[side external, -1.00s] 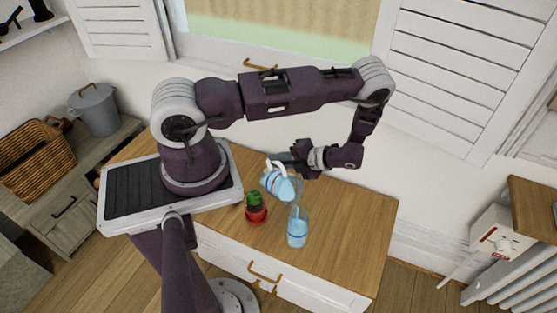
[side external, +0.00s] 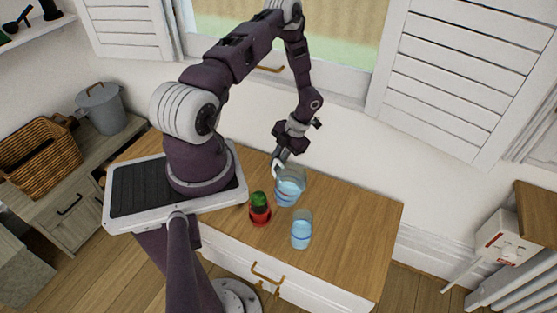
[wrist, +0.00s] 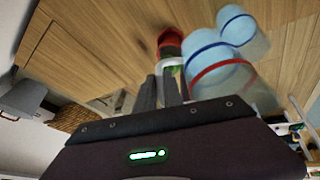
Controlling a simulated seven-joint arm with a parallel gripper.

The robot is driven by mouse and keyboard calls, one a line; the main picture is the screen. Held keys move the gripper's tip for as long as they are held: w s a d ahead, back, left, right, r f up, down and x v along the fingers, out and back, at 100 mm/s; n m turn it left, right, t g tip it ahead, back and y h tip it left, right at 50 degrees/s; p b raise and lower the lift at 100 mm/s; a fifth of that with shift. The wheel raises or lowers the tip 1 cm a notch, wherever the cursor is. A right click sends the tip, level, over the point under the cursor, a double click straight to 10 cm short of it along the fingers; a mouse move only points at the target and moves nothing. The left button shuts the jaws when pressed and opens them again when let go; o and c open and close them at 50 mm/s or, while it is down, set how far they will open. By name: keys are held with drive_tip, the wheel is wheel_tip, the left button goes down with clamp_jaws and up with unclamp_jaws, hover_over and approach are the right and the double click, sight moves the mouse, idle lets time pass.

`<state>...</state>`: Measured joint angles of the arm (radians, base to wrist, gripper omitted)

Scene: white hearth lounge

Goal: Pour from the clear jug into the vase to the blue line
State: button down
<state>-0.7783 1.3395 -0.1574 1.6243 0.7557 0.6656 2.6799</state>
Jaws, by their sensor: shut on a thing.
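My gripper (side external: 281,160) is shut on the white handle of the clear jug (side external: 291,188), which holds pale blue water. The jug is close to upright, behind the vase and slightly to its left; I cannot tell whether its base touches the top. The clear vase (side external: 301,230) stands upright near the front edge with blue water in it; the level against its blue line is too small to read. In the wrist view, my fingers (wrist: 160,92) are at the handle, the jug (wrist: 225,80) shows red and blue bands, and the vase (wrist: 238,28) is beyond it.
A green cactus in a red pot (side external: 260,216) stands just left of the jug and vase. The wooden cabinet top (side external: 350,225) is clear to the right. A shuttered window and wall are behind. A basket (side external: 40,160) and grey pot (side external: 101,108) are on the left cabinet.

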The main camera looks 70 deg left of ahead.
drive_tip(key=r, duration=0.1)
drive_tip(key=r+h, duration=0.2)
drive_tip(key=r, duration=0.1)
drive_tip(key=shift+d+r+m+t, duration=0.1)
drive_tip(key=shift+d+m+t, duration=0.15)
drive_tip(key=shift+m+t, duration=0.05)
idle(1.0)
